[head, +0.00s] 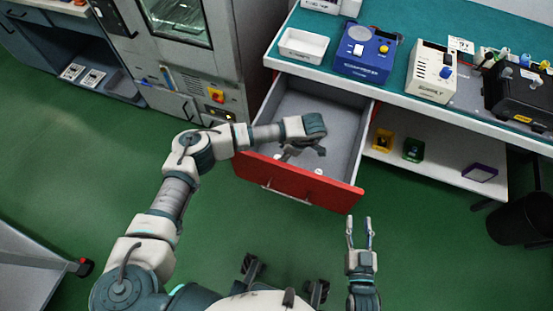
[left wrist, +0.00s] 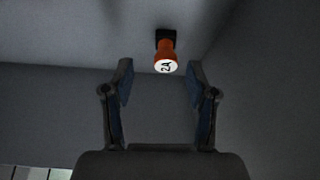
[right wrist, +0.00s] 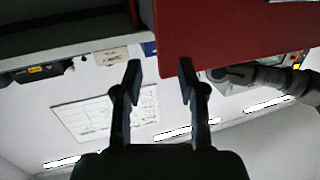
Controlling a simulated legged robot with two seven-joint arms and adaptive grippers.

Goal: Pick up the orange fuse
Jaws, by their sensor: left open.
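The orange fuse (left wrist: 165,50) shows in the left wrist view, with a white end marked 2A and a dark base. It is inside the open drawer (head: 347,122). My left gripper (head: 303,153) is over the drawer with its fingers pointing down. In the left wrist view it is open and empty, and the fuse shows just beyond the fingertips, roughly centred between them. In the head view the hand hides most of the drawer's middle, and only small white spots show near the fingers. My right gripper (head: 359,220) is open and empty in front of the drawer.
The drawer's red front (head: 300,182) and side walls surround the left hand. Above is a teal bench with a white tray (head: 303,46), a blue device (head: 366,54) and a white device (head: 431,72). A lower shelf (head: 440,165) holds small boxes. A cabinet (head: 190,60) stands left.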

